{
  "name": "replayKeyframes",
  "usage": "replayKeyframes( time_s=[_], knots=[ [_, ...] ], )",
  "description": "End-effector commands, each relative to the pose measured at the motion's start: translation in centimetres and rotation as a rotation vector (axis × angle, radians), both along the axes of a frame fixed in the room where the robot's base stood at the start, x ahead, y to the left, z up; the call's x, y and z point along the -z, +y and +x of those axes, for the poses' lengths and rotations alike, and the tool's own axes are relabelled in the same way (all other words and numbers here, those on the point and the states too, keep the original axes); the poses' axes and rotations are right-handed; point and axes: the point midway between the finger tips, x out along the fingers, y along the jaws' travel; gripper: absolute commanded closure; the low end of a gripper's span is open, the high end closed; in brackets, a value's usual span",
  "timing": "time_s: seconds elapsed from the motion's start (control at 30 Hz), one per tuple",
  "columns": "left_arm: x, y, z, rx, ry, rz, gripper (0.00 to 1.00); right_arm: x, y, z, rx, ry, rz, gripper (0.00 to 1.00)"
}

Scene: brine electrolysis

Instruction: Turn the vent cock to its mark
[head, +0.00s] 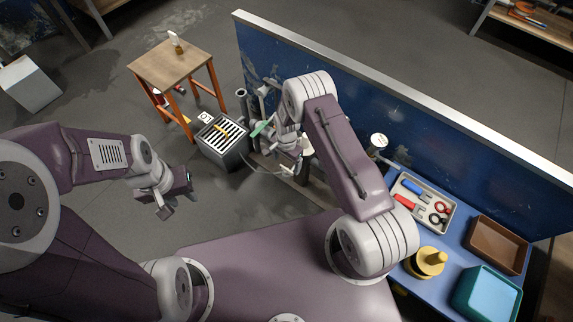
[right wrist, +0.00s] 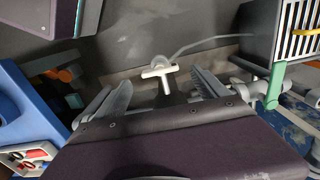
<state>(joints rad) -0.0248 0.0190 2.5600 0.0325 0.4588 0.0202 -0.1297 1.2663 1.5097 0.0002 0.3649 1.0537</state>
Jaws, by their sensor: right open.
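A white T-shaped handle (right wrist: 160,72), which looks like the cock's handle, stands between the fingers of my right gripper (right wrist: 160,92) in the right wrist view. The fingers are open, one on each side, with a gap to the handle. In the head view my right gripper (head: 287,160) is over the pipework by the blue wall, and its arm hides part of it. A green lever (head: 262,126) is close by; it also shows in the right wrist view (right wrist: 274,85). I cannot make out a mark. My left gripper (head: 176,192) hangs open and empty over the floor.
A slatted grey box (head: 222,142) stands left of the pipework. A wooden stool (head: 170,62) holds a small bottle. A blue wall (head: 440,135) runs behind. At right, a blue bench carries a tool tray (head: 452,216), a brown bin (head: 497,245) and a teal bin (head: 487,294).

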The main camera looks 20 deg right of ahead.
Motion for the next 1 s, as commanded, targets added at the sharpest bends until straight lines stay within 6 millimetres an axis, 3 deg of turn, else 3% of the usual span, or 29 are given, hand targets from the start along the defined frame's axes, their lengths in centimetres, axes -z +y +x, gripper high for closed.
replayKeyframes(
  time_s=[0.03, 0.23, 0.83, 0.93, 1.0],
  knots=[
    [-1.1, 0.0, 0.0, 0.000, 0.000, 0.000, 0.64, -1.8, 0.0, 0.1, 0.000, -0.002, 0.000, 0.16],
    [-2.2, 0.0, 0.0, 0.000, 0.000, 0.000, 0.64, -4.6, 0.0, 0.0, 0.001, 0.001, -0.001, 0.16],
    [-2.1, 0.0, 0.0, 0.000, 0.000, 0.000, 0.64, -4.9, -0.1, 0.0, 0.002, 0.000, 0.000, 0.16],
    [-2.1, 0.0, 0.0, 0.000, 0.000, 0.000, 0.64, -6.4, -0.2, 1.4, 0.009, -0.037, 0.004, 0.16],
    [-2.2, 0.0, 0.0, 0.000, 0.000, 0.000, 0.64, -9.3, -0.3, 3.7, 0.017, -0.100, 0.012, 0.16]
  ],
)
